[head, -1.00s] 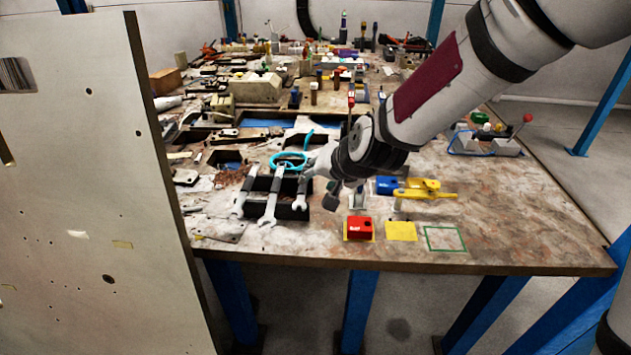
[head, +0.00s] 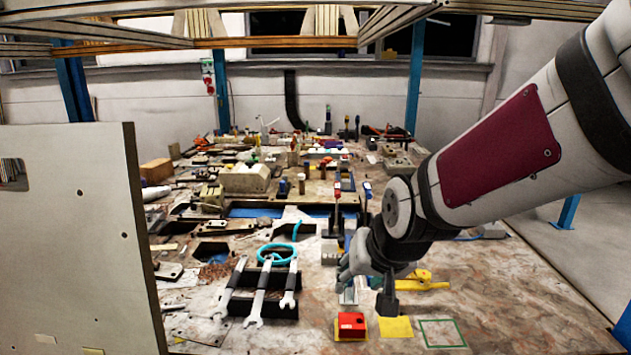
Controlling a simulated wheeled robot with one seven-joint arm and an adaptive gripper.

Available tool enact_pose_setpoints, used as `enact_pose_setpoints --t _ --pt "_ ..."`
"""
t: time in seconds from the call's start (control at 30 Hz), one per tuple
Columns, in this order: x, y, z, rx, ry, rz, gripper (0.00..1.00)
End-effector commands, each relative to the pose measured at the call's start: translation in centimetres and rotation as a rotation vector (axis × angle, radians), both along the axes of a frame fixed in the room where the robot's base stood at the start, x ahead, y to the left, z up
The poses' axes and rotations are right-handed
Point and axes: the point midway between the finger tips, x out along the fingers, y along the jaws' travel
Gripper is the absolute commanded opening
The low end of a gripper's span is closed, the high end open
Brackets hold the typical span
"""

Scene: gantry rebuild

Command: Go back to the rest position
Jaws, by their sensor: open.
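My gripper (head: 366,290) is in the head view at the right of centre, at the end of my grey arm that comes in from the right. Its fingers are apart and point down above the workbench (head: 500,290). I see nothing between the fingers. It hangs just behind the red block (head: 351,323) and the yellow square (head: 395,327). It partly hides the yellow clamp-like tool (head: 430,281) and things behind it.
Wrenches (head: 264,290) and a cyan ring (head: 276,254) lie left of my gripper. A green outlined square (head: 442,333) is empty at the front right. A tall pale panel (head: 70,240) stands at the left. The bench's right side is mostly clear.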

Motion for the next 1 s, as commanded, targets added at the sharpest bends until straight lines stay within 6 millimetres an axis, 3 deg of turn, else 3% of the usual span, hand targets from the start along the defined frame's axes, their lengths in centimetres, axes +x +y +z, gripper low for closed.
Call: enact_pose_setpoints --t 0.1,0.3,0.5,0.6,0.77,1.0 --pt "-3.8 -3.0 2.4 -0.073 0.019 0.000 0.42" --pt "-11.0 -7.4 5.0 -0.152 0.076 -0.009 0.42" --pt "-17.8 -10.4 6.1 -0.174 0.134 -0.014 0.42" --pt "-20.1 -11.2 6.1 -0.175 0.156 -0.012 0.42" --pt "-21.7 -11.8 6.0 -0.173 0.174 -0.009 0.42" --pt "-21.9 -11.8 6.0 -0.173 0.178 -0.009 0.42"
